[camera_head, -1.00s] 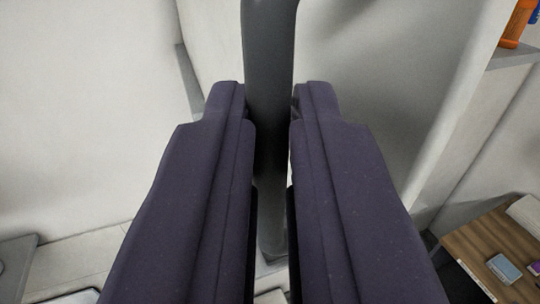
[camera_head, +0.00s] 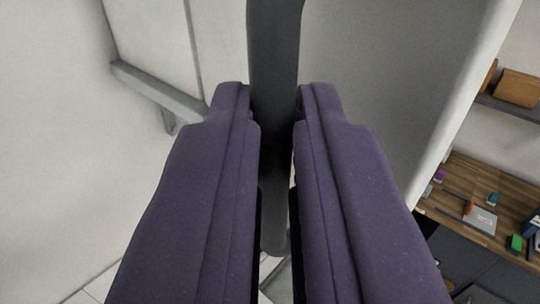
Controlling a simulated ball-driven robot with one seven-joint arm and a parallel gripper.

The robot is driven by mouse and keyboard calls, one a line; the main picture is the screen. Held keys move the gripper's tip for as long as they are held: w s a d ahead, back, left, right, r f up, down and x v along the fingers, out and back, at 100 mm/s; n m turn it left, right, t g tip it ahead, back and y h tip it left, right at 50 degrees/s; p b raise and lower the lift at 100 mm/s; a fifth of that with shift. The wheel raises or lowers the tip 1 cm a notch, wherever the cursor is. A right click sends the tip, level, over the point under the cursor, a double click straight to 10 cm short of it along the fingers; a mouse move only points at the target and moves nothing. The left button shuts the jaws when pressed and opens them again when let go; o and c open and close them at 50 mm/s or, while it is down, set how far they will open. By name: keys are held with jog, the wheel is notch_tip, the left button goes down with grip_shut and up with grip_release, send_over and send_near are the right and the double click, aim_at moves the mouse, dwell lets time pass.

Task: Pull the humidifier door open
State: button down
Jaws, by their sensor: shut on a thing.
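A dark grey vertical bar handle (camera_head: 274,60) runs down the middle of the view. It stands in front of a pale door panel (camera_head: 360,50), which I take to be the humidifier door. My gripper (camera_head: 275,105) has its two dark purple fingers on either side of the handle, shut on it. The handle's lower end shows between the fingers. Most of the door's lower part is hidden behind the fingers.
At the right, past the panel's pale edge (camera_head: 470,85), a wooden desk (camera_head: 480,190) holds several small items. Above it is a shelf (camera_head: 508,108) with brown boxes. A grey ledge (camera_head: 160,92) juts out from the white wall at the left.

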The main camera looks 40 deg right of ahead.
jog(key=shift+d+r, duration=0.15)
jog(key=c, duration=1.5)
grip_release()
jog(key=shift+w, duration=0.1)
jog(key=o, duration=0.3)
jog(key=shift+w+d, duration=0.15)
jog(key=shift+w, duration=0.1)
jog(key=shift+o, duration=0.2)
jog(key=shift+w+d+f, duration=0.1)
jog(key=shift+w+f, duration=0.1)
jog(key=b+v, duration=0.2)
jog(key=v, duration=0.6)
jog(key=shift+s, duration=0.2)
jog(key=shift+a, duration=0.2)
jog(key=shift+r, duration=0.1)
